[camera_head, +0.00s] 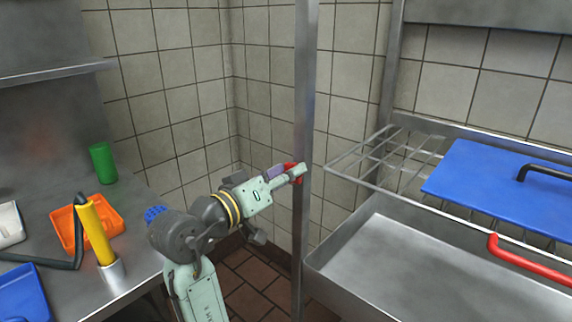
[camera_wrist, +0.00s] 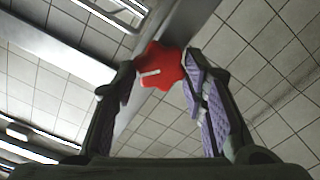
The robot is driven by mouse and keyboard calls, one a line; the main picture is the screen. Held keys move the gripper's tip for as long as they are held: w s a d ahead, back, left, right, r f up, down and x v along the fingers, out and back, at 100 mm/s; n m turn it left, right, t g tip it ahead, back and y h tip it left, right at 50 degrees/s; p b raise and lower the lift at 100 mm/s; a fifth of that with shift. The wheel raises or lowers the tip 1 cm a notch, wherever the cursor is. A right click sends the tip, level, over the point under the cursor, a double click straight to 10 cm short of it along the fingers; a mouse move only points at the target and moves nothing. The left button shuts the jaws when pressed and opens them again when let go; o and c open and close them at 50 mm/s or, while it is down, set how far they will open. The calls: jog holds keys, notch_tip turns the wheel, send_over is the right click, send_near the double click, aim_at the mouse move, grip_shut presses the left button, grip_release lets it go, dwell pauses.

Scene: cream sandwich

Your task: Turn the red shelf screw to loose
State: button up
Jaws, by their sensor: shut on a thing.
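The red shelf screw (camera_wrist: 160,68) is a lobed red knob with a white line on its face. It sits on the upright metal post (camera_head: 306,110). In the head view only part of the red screw (camera_head: 299,178) shows behind my fingers. My gripper (camera_head: 292,173) reaches it from the left at the post. In the wrist view my gripper (camera_wrist: 160,82) has one finger on each side of the screw, with purple pads, and is shut on it. The white line is tilted slightly from level in the wrist view.
A wire shelf (camera_head: 385,160) with a blue lid (camera_head: 490,180) is right of the post, above a metal basin (camera_head: 420,270) with a red handle (camera_head: 530,262). The left counter holds an orange tray (camera_head: 110,215), a green cup (camera_head: 103,163) and a yellow-handled tool (camera_head: 95,235).

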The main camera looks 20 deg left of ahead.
jog(key=n+p, duration=0.2)
jog(key=n, duration=0.6)
jog(key=n+p, duration=0.2)
jog(key=n, duration=0.6)
jog(key=n+p, duration=0.3)
jog(key=n, duration=0.5)
jog(key=shift+f, duration=0.4)
jog(key=o, duration=1.2)
jog(key=shift+c, duration=0.2)
jog(key=shift+s, duration=0.1)
jog(key=v, duration=1.2)
